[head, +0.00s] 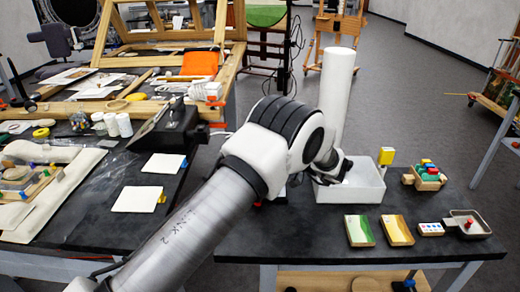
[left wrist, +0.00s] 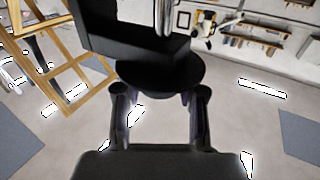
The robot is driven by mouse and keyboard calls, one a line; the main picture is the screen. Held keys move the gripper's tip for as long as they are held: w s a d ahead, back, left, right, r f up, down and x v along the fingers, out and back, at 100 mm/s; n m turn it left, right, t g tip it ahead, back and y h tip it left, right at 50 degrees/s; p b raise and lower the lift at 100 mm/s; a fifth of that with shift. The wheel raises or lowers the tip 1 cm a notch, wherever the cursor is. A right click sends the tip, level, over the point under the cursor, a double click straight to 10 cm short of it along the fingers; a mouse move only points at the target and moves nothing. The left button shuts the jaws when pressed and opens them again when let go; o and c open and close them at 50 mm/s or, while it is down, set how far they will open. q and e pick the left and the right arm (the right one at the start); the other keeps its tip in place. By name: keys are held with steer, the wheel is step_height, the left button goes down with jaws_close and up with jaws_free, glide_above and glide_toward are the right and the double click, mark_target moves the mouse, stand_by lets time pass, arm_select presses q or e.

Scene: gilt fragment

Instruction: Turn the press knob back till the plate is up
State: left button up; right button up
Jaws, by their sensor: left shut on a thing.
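In the left wrist view, a dark round disc, which looks like the press knob (left wrist: 160,78), lies between the fingertips of my left gripper (left wrist: 160,97). One finger is at each side of its rim, shut on it. A black block (left wrist: 125,40) with a bright metal rod (left wrist: 164,15) is just beyond the knob. I cannot make out the press plate or its height. In the head view my left arm reaches across the middle, and I cannot clearly make out the press or knob there. My right gripper is in neither view.
A white bin (head: 365,190) stands beyond my arm on the dark bench. To the right are two small painted panels (head: 396,231), a grey tray (head: 467,224) and colored blocks (head: 428,172). The left bench is cluttered.

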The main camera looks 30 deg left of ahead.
arm_select(q)
steer(key=g, duration=0.1)
steer(key=n+g+b, duration=0.1)
steer(key=n+g, duration=0.1)
steer(key=shift+f+g+h+b, duration=0.25)
steer(key=shift+g+h+b, duration=0.05)
steer(key=shift+r+n+g+h+b, duration=0.15)
steer(key=shift+n+g+h+b, duration=0.35)
steer(key=shift+n+g, duration=0.5)
steer(key=shift+r+g, duration=0.1)
steer(key=shift+g, duration=0.3)
steer(key=o, duration=1.2)
steer(key=shift+a, duration=0.1)
steer(key=shift+c, duration=0.2)
step_height(320, 180, up, 10)
